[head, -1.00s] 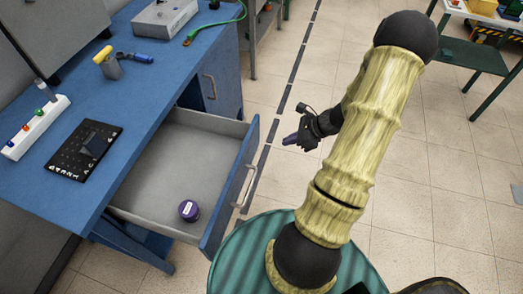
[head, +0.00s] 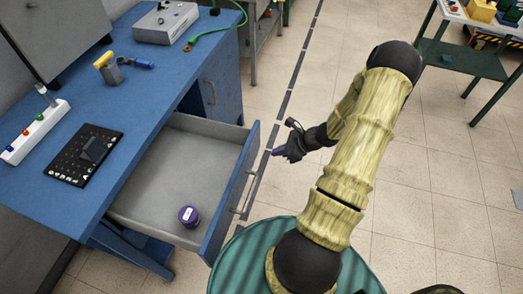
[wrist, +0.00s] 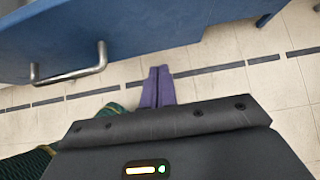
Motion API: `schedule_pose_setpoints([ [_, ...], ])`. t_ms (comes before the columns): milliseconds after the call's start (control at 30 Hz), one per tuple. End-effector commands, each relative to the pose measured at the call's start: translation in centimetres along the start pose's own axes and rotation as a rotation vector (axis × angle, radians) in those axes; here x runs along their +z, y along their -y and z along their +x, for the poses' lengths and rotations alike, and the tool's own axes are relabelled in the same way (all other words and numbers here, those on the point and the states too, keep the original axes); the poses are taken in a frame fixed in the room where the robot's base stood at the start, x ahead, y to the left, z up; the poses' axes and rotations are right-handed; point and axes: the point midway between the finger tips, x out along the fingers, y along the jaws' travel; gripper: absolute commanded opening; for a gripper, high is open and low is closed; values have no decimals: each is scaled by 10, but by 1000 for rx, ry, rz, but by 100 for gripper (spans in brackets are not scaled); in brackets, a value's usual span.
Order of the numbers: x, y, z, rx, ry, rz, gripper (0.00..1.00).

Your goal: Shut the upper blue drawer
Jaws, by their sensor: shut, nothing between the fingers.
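The upper blue drawer (head: 232,190) is pulled out from the blue desk in the head view. Its front carries a metal bar handle (head: 245,190). In the wrist view the purple fingers of my gripper (wrist: 157,72) are together and empty. The drawer front (wrist: 140,28) and its handle (wrist: 72,75) show at the top left of that view, with the fingers right of the handle.
The blue desk (head: 150,88) holds a power strip (head: 35,130), a black keypad (head: 85,155) and a grey box (head: 165,22). A closed cabinet door (head: 215,90) is under the desk's far end. Tiled floor (head: 440,200) is open to the right.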

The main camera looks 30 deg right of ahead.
Motion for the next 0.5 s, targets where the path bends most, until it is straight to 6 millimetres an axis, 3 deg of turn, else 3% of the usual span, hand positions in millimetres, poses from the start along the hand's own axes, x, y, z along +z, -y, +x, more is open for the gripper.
schedule_pose_setpoints([
  [167, 0, -1, 33, 4, 1, 2, 0],
  [300, 18, -1, 47, 3, 0, 0, 0],
  [500, 28, 0, 59, 1, -2, 0, 0],
])
